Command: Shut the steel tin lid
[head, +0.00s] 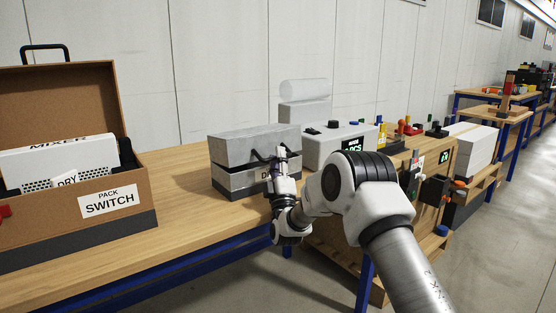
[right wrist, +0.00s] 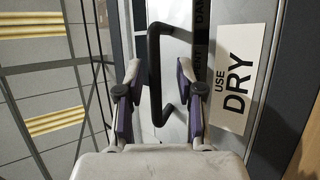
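The grey steel tin (head: 230,178) stands on the wooden bench in the middle of the head view. Its lid (head: 250,133) is the grey upper part; I cannot tell whether it sits fully down. A black handle (right wrist: 153,75) shows in the right wrist view, beside a white "USE DRY" label (right wrist: 235,80). My right gripper (head: 281,158) is at the tin's right front. In the right wrist view its fingers (right wrist: 160,75) are apart, with the handle between them and gaps visible. The gripper and arm hide part of the tin's front. My left gripper is not in view.
An open brown case (head: 110,228) marked "PACK SWITCH" stands at the left. A grey box with a green display (head: 352,146) is close to the tin's right. Bare bench (head: 185,200) lies between case and tin. A wall runs behind.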

